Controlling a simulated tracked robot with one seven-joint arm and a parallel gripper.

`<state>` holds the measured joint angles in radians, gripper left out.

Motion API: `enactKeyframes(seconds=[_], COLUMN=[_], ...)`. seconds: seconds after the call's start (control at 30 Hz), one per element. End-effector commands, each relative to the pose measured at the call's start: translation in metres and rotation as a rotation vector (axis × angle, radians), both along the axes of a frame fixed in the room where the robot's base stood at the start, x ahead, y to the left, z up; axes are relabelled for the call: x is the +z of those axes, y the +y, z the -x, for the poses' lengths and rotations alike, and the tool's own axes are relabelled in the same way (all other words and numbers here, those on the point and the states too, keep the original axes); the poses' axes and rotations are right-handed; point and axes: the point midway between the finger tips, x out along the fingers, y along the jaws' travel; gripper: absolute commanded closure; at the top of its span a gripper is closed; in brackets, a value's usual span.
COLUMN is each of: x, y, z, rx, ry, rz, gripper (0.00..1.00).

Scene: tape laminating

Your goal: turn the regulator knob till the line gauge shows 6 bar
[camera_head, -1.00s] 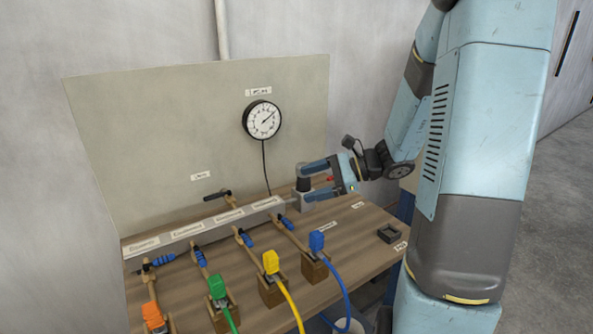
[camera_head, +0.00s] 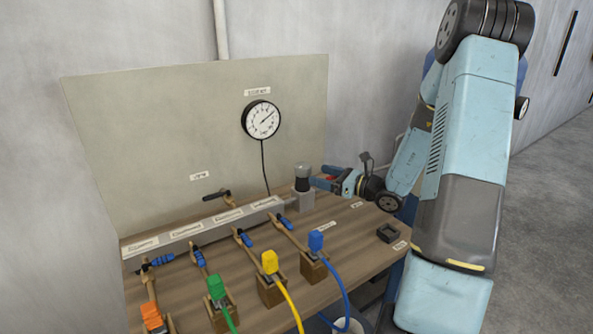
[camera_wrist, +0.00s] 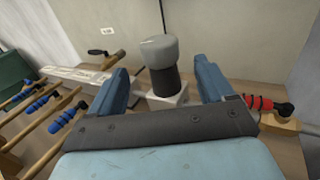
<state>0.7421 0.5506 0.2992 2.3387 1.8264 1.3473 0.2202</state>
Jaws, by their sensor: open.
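The regulator knob (camera_head: 303,171) is a grey cap on a black stem. It stands upright on a light block at the right end of the manifold bar. My gripper (camera_head: 318,181) is open and empty, just right of the knob and apart from it. In the wrist view the knob (camera_wrist: 159,52) stands ahead of and between the two blue fingers (camera_wrist: 162,88), past their tips. The round line gauge (camera_head: 262,119) hangs on the back panel with its needle toward the upper right. Its numbers are too small to read.
The manifold bar (camera_head: 205,227) runs left from the knob, with several valves and coloured hose couplings in front. A red-and-black fitting (camera_wrist: 262,103) is close to the right finger in the wrist view. A small dark square holder (camera_head: 390,233) lies on the table's right.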

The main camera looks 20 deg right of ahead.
Motion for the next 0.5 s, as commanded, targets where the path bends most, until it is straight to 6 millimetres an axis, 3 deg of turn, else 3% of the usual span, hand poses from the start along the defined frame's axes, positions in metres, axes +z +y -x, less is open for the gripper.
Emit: enactKeyframes(seconds=[0.2, 0.5], x=[0.0, 0.0], y=[0.029, 0.058], z=[-0.028, -0.057], rx=[0.004, 0.002], ry=[-0.001, 0.0], rz=[-0.001, 0.0], gripper=[0.19, 0.19])
